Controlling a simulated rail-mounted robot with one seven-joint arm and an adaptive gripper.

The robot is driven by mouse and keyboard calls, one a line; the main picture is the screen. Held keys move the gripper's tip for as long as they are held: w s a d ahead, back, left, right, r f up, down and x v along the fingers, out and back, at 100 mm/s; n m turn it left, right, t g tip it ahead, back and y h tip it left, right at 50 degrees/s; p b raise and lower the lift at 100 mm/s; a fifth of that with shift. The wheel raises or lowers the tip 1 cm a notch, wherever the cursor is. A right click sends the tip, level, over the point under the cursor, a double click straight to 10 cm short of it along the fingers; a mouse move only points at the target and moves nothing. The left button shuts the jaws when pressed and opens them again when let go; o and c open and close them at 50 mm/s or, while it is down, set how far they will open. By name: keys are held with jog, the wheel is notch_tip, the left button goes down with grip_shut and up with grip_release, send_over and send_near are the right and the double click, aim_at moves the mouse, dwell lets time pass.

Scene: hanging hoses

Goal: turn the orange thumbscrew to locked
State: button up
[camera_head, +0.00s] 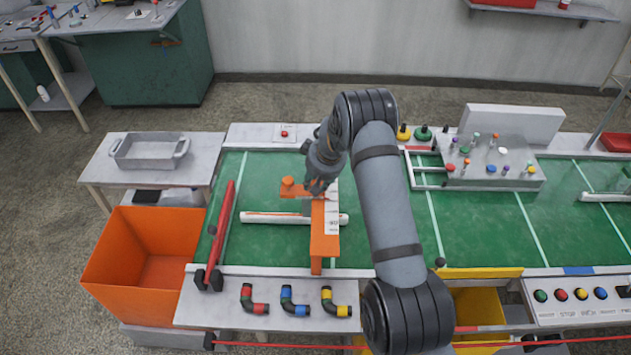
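An orange clamp-like fixture (323,240) stands on the green work surface, with a small white label (332,218) on its right side. A white bar (275,218) lies across under or through it, its ends showing on both sides. A small round orange knob (288,181) sits on an orange piece just left of my gripper; I cannot tell if it is the thumbscrew. My gripper (317,188) points down over the top end of the fixture. Its fingers are dark and small here, so whether they are open, shut or touching is unclear. The thumbscrew's lock position cannot be read.
A red bar (221,230) stands left of the fixture. Several hose elbows (294,303) lie along the front edge. An orange bin (135,245) and a grey tray (148,152) are at left. A rack of coloured pegs (490,163) is at right. My arm covers the middle.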

jog(key=shift+r, duration=0.1)
jog(key=c, duration=0.6)
jog(key=shift+a, duration=0.1)
